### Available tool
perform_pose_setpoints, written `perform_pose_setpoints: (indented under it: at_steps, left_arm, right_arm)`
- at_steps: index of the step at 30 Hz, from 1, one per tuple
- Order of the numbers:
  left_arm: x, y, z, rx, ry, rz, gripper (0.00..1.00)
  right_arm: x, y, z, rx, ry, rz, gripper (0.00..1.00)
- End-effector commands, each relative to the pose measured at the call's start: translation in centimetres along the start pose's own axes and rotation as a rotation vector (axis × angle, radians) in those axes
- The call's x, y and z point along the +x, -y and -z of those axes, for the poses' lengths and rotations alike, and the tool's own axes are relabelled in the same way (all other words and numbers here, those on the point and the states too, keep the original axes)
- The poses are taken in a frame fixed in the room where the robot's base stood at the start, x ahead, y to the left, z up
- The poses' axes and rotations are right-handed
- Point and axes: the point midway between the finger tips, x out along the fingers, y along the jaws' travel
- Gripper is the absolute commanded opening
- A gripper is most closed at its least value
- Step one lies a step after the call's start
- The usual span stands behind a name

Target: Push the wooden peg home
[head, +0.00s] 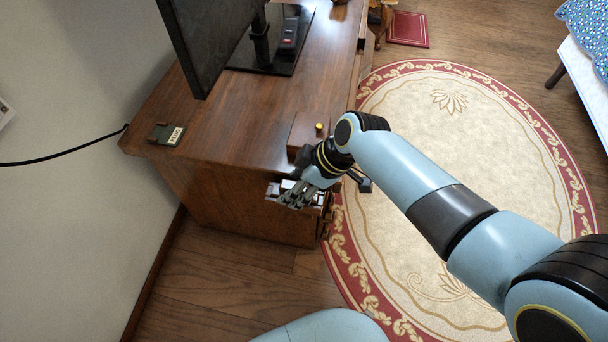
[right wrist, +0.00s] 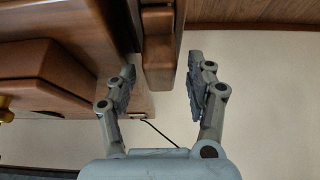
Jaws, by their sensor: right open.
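My right gripper (head: 288,193) is open at the near end of the wooden cabinet (head: 235,203), beside a box-like wooden block (head: 307,133) with a yellow knob. In the right wrist view its two fingers (right wrist: 163,70) stand apart. A squared, stepped brown wooden piece (right wrist: 158,62) reaches down into the gap between them; it may be the peg, but I cannot be sure. It looks nearer the left finger, and I cannot tell whether they touch. In the head view the hand and wrist hide this spot. My left gripper is not in view.
A dark screen on a stand (head: 262,45) and a small green device (head: 167,134) with a label rest on the cabinet top. A black cable (head: 65,162) runs along the wall. A round rug (head: 480,170) covers the floor at the right.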

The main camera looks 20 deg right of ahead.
Motion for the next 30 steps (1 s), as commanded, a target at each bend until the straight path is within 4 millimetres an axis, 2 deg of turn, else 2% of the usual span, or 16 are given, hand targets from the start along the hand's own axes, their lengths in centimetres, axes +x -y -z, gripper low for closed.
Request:
perform_pose_setpoints:
  at_steps: [5, 12, 18, 22, 30]
  left_arm:
    - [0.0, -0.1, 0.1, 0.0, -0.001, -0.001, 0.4]
    - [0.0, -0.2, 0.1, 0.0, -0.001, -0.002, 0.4]
    - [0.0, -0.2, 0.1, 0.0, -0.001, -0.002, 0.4]
    - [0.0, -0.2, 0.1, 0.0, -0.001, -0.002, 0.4]
    - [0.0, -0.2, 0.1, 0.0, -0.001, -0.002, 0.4]
  right_arm:
    - [-2.5, 0.1, -0.1, -0.001, 0.0, -0.002, 0.56]
    - [-7.7, 0.0, -0.1, -0.001, 0.0, -0.002, 0.56]
    - [-10.7, 0.1, 0.0, -0.001, 0.0, 0.001, 0.56]
    - [-11.4, 0.1, 0.0, 0.001, 0.0, 0.002, 0.56]
    - [-11.5, 0.1, 0.0, 0.001, 0.0, 0.003, 0.56]
